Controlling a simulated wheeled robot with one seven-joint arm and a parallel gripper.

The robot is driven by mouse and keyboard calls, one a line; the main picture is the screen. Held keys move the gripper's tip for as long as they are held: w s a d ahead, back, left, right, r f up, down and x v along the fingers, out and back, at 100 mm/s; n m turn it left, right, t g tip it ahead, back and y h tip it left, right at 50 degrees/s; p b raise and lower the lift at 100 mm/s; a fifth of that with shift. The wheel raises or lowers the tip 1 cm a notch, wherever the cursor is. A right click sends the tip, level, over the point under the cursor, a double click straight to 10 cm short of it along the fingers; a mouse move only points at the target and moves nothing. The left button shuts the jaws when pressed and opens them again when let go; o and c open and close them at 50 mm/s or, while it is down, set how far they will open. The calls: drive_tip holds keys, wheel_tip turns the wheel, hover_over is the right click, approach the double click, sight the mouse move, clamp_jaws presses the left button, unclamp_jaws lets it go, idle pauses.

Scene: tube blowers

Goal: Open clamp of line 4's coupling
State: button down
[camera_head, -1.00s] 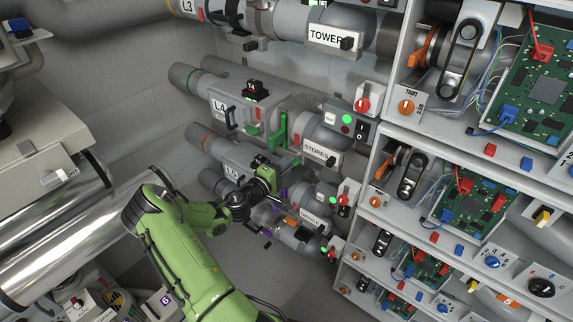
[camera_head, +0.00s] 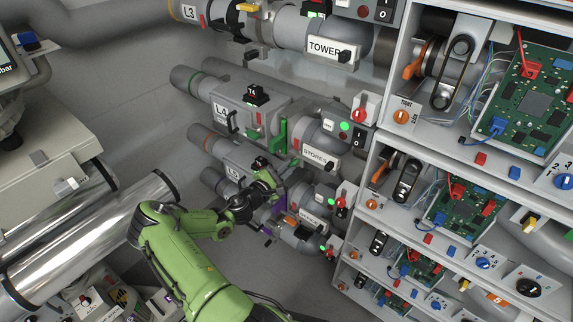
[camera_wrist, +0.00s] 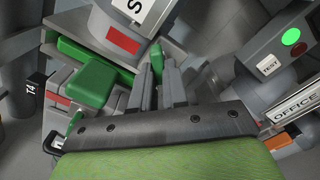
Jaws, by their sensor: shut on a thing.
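Line 4's grey pipe carries a box marked L4 (camera_head: 222,110). To its right, its coupling has a green upright lever (camera_head: 281,135). My gripper (camera_head: 274,178) is below this coupling in the head view, and its fingertips are hard to make out there. In the wrist view, the two grey fingers (camera_wrist: 158,88) are close together on a narrow green lever end (camera_wrist: 157,57). The coupling's larger green part (camera_wrist: 86,74) lies just left of the fingers. A black T4 tag (camera_wrist: 36,92) is farther left. The fingers partly hide the clamp.
A STORES outlet (camera_head: 317,155) lies right of the coupling, with a switch box (camera_head: 350,131) beyond it. The L5 pipe box (camera_head: 233,173) sits below line 4, close to my arm. Shelves of circuit boards (camera_head: 466,211) fill the right. An OFFICE label (camera_wrist: 295,103) is near the fingers' right.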

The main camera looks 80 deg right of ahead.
drive_tip(key=n+p, duration=0.3)
drive_tip(key=n, duration=0.5)
drive_tip(key=shift+f+n+p, duration=0.1)
drive_tip(key=shift+n+p, duration=0.2)
drive_tip(key=shift+p, duration=0.1)
drive_tip(key=shift+n, duration=0.3)
drive_tip(key=c, duration=1.1)
unclamp_jaws()
drive_tip(key=shift+c, duration=0.2)
drive_tip(key=shift+a, duration=0.1)
drive_tip(key=v, duration=1.5)
drive_tip(key=shift+w+a, duration=0.25)
